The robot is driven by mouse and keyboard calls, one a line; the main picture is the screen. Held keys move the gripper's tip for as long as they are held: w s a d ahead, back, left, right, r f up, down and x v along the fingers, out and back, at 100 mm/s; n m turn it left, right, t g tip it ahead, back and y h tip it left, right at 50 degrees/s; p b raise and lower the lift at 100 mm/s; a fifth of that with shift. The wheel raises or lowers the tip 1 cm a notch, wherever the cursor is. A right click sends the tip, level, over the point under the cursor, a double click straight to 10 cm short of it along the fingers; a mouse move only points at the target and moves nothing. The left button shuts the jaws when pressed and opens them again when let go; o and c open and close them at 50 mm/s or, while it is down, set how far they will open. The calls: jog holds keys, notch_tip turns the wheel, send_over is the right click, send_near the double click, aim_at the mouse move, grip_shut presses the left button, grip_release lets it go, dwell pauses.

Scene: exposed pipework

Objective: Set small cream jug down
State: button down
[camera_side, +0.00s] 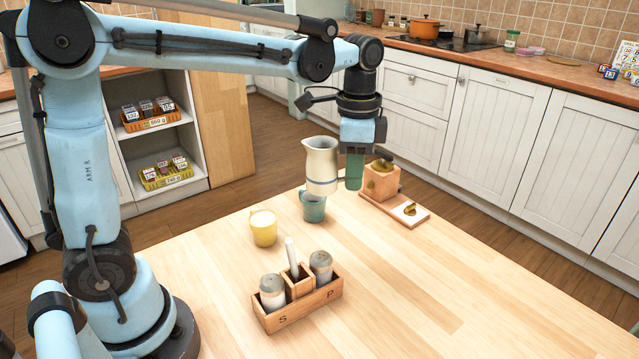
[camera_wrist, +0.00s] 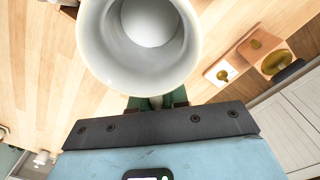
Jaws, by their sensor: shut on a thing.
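The small cream jug (camera_side: 321,163) is upright at the far edge of the table, with a darker band near its base. It also shows in the wrist view (camera_wrist: 92,45), where I look down into its open mouth. My gripper (camera_side: 353,172) points down on the jug's right side, its green fingers shut on the jug. The fingers also show in the wrist view (camera_wrist: 158,102), partly hidden by the jug's rim. In the side view the jug's base overlaps a teal mug (camera_side: 314,210) and appears above the tabletop (camera_side: 420,270); the exact gap is unclear.
A yellow mug (camera_side: 264,229) stands left of the teal mug. A wooden caddy (camera_side: 306,308) with two shakers is nearer. A wooden box (camera_side: 380,182) and a small board (camera_side: 410,213) with a brass-coloured piece stand to the right. The table's right and front are clear.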

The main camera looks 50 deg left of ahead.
jog(key=shift+d+r, duration=0.2)
jog(key=shift+r, duration=0.05)
jog(key=s+d+m, duration=0.4)
jog(key=d+m, duration=0.4)
jog(key=d, duration=0.7)
jog(key=shift+m, duration=0.4)
jog(key=w+a+f, duration=0.2)
jog(key=f, duration=0.2)
jog(key=w+a+f, duration=0.3)
jog(key=f, duration=0.1)
jog(key=w+a+f, duration=0.2)
jog(key=w+f, duration=0.1)
jog(key=f, duration=0.1)
jog(key=shift+a, duration=0.25)
jog(key=shift+f, duration=2.05)
jog(key=c, duration=1.1)
grip_release()
jog(key=shift+f, duration=0.15)
